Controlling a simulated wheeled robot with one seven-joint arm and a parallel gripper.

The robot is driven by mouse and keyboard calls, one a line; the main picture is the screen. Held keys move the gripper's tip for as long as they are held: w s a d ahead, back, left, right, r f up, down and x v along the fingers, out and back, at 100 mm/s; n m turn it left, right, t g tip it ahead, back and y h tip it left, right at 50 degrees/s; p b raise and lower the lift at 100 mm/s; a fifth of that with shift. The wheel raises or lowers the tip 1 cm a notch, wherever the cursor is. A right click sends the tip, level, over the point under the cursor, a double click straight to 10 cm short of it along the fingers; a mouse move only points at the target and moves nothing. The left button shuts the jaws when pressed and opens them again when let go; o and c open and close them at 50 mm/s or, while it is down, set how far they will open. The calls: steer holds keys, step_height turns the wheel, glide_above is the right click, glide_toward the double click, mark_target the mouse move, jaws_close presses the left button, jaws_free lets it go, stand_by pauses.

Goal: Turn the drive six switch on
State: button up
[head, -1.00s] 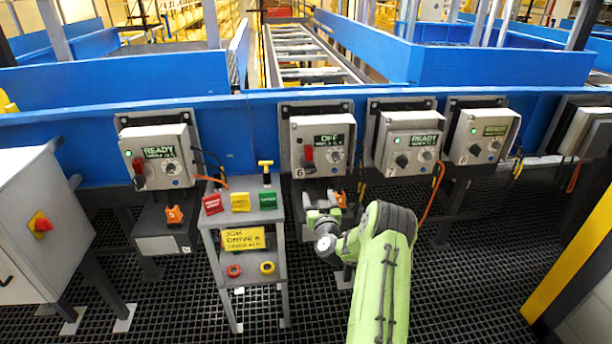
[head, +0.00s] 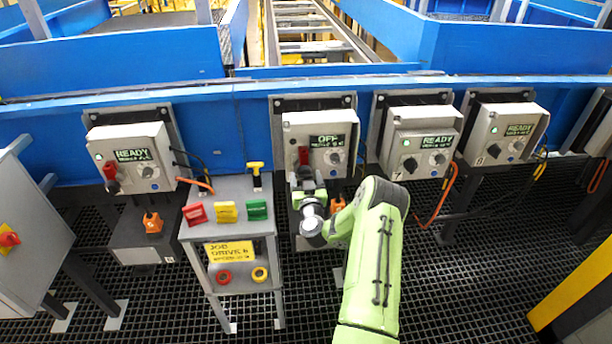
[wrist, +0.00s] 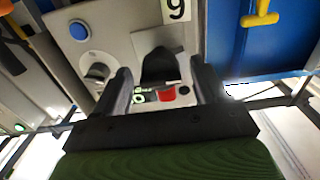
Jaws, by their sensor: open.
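The drive six box (head: 345,128) is pale grey, and its display (head: 327,141) reads OFF. Its switch (head: 304,155) has a red handle on the left of the face. My gripper (head: 308,188) is just below that switch and hides the lower part of the box. In the wrist view the box face (wrist: 110,25) appears turned over, with its number plate (wrist: 175,10) at the top. My open gripper (wrist: 160,75) has one finger on each side of a black switch part (wrist: 158,66), with a red part (wrist: 167,95) nearer the palm. Contact cannot be told.
Neighbouring boxes at left (head: 130,155) and right (head: 420,142) (head: 505,130) display READY. A grey stand (head: 230,187) with coloured tags, a job sign (head: 230,252) and an upright yellow T-handle (head: 255,167) is close on the left. A blue conveyor rail (head: 210,110) runs behind.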

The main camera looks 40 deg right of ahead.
steer(key=shift+c, duration=0.3)
steer(key=c, duration=1)
steer(key=shift+m, duration=0.3)
steer(key=m+b, duration=0.1)
steer(key=m, duration=1.2)
steer(key=shift+a+m, duration=0.1)
steer(key=shift+m, duration=2)
steer(key=shift+p, duration=0.3)
